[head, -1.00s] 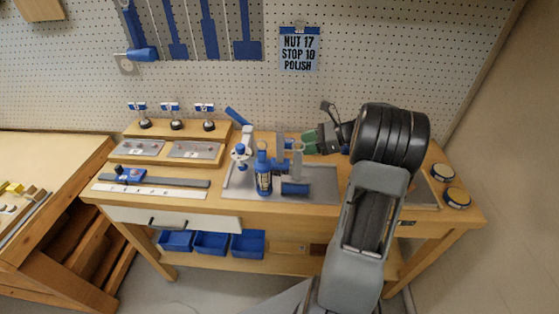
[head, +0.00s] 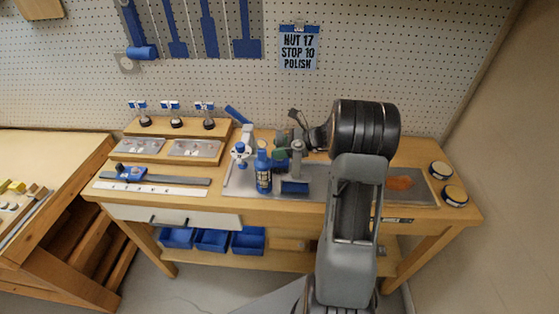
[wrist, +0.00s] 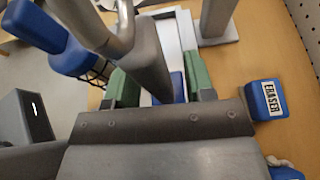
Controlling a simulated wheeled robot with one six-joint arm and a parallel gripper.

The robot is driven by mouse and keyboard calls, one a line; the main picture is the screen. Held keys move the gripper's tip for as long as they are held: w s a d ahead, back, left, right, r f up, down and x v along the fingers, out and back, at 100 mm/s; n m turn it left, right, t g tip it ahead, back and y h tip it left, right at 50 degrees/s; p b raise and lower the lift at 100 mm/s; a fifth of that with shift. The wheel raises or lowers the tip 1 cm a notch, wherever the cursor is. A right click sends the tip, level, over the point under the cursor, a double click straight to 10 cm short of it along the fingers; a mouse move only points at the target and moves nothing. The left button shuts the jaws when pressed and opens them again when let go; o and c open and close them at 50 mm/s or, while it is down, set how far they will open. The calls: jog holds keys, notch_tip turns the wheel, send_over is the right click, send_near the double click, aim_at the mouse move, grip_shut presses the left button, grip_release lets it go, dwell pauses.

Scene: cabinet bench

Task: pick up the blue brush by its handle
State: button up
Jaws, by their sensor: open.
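My gripper (head: 284,140) is open, with green finger pads, at the back of the bench behind the blue bottle (head: 264,172). In the wrist view, the two fingers of my gripper (wrist: 160,80) stand apart, with a blue piece (wrist: 178,88) and pale strips visible between them. A grey post hides part of that gap. I cannot tell whether the blue piece is the brush handle, or whether anything touches the fingers. No blue brush is clearly recognisable in the head view, where the grey post and my arm hide part of the bench.
A grey post (head: 297,158) and a blue cylinder (head: 295,187) stand close in front of my gripper. A blue eraser (wrist: 265,100) lies right of the fingers in the wrist view. A pegboard rises behind the bench. Two round lidded tins (head: 455,195) sit far right.

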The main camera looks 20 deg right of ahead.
jog(key=shift+c, duration=0.4)
grip_shut()
